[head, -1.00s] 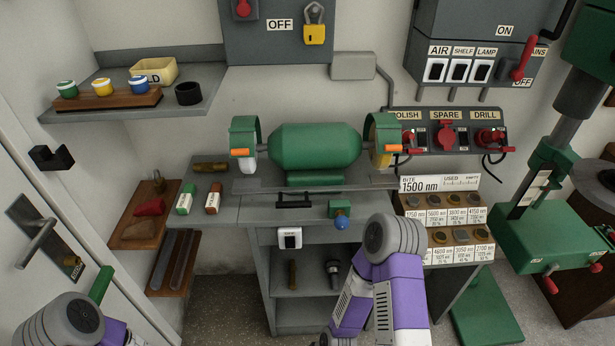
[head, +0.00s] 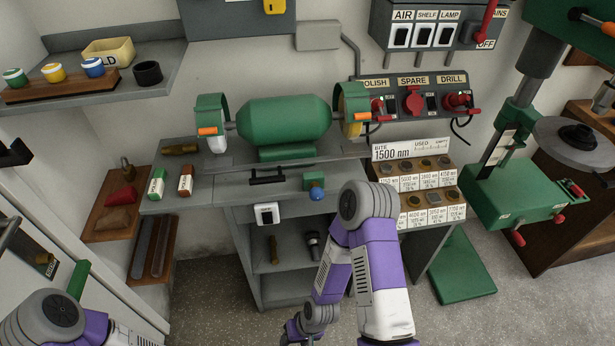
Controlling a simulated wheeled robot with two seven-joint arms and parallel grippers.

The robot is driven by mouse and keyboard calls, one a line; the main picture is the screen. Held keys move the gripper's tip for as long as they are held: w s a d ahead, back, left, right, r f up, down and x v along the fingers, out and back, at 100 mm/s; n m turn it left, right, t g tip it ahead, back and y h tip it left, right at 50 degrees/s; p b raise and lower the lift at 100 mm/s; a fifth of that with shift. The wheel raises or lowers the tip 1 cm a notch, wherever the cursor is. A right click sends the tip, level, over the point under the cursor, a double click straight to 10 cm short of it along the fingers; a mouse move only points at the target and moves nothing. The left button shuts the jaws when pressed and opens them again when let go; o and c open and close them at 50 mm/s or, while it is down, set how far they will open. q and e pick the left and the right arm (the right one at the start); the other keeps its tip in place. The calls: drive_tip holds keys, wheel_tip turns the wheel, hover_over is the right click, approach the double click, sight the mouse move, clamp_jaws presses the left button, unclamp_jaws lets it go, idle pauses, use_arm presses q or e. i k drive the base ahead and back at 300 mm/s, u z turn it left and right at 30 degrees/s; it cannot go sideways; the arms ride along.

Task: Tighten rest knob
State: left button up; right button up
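The green bench grinder (head: 285,123) stands on the grey bench, with a wheel and guard at each end. A bright orange part (head: 208,131) shows at its left wheel and another (head: 362,116) at its right wheel. A blue round knob (head: 315,193) sits on a small green block at the bench's front edge. I cannot tell which of these is the rest knob. My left arm shows only at bottom left.
A black handle (head: 267,177) lies left of the blue knob. A rack of labelled discs (head: 418,180) stands right of the grinder, below the switch panel (head: 415,98). A green drill press (head: 515,195) stands at right. A wall shelf (head: 175,65) holds jars at upper left. Floor is open in front.

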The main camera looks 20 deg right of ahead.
sight(316, 193)
drive_tip(key=u, duration=0.5)
drive_tip(key=k, duration=1.15)
drive_tip(key=z, duration=0.65)
drive_tip(key=i, duration=0.9)
drive_tip(key=z, duration=0.4)
